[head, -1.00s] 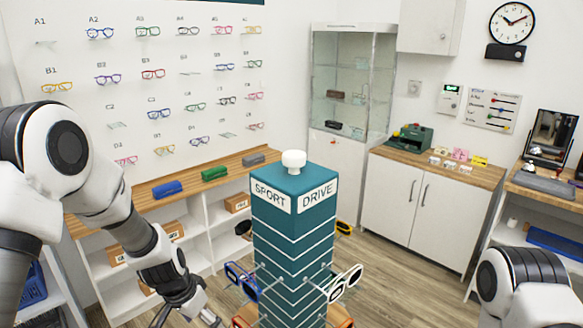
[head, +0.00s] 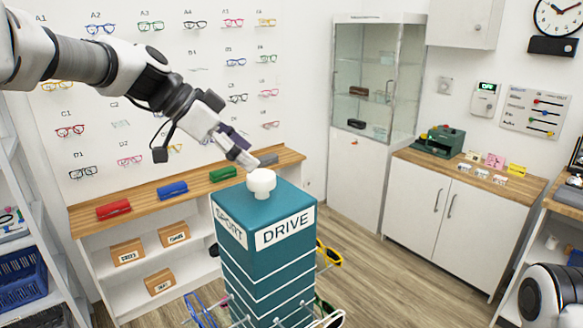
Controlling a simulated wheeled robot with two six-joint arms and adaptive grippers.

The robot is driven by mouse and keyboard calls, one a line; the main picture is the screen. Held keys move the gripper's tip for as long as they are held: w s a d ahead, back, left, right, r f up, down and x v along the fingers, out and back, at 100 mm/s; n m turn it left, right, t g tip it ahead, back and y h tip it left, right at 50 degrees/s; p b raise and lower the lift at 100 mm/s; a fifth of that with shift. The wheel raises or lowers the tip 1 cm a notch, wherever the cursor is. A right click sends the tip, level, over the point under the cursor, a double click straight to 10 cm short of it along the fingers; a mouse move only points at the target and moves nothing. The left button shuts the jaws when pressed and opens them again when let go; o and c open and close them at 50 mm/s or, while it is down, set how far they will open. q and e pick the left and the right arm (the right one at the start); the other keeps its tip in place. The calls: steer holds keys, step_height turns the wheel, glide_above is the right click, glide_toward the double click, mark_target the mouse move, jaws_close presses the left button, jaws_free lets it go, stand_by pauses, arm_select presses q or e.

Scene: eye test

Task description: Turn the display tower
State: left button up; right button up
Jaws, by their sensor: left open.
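The display tower (head: 268,270) is a teal square column with white lines, standing upright in the lower middle of the head view. Its DRIVE label (head: 285,229) shows nearly face-on and its SPORT label (head: 230,227) at a slant. A white knob (head: 261,183) sits on its top. Blue sunglasses (head: 201,311) and yellow sunglasses (head: 328,255) show at its sides; its lower part is cut off. My left gripper (head: 243,156) is open, with its fingertips just above and left of the knob in the picture. Contact cannot be told. My right gripper is out of view.
A wooden-topped shelf unit (head: 150,209) with glasses cases runs along the left wall. A glass cabinet (head: 373,85) stands behind. A white cupboard (head: 445,212) is on the right, with open wooden floor (head: 400,285) before it. A blue crate (head: 22,278) is at far left.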

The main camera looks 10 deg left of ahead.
mark_target(257, 175)
arm_select(q)
steer(key=shift+s+d+f+p, duration=0.15)
steer(key=shift+s+f+p, duration=0.55)
steer(key=shift+s+f, duration=0.3)
steer(key=w+d+f, duration=0.3)
steer(key=shift+w+d, duration=0.1)
steer(key=shift+d, duration=0.05)
steer(key=shift+s+a+r, duration=0.15)
steer(key=shift+s+a, duration=0.05)
steer(key=shift+s+a+r, duration=0.1)
steer(key=shift+s+a, duration=0.2)
steer(key=c, duration=0.5)
steer(key=shift+s+a, duration=0.1)
steer(key=c, duration=0.6)
jaws_close()
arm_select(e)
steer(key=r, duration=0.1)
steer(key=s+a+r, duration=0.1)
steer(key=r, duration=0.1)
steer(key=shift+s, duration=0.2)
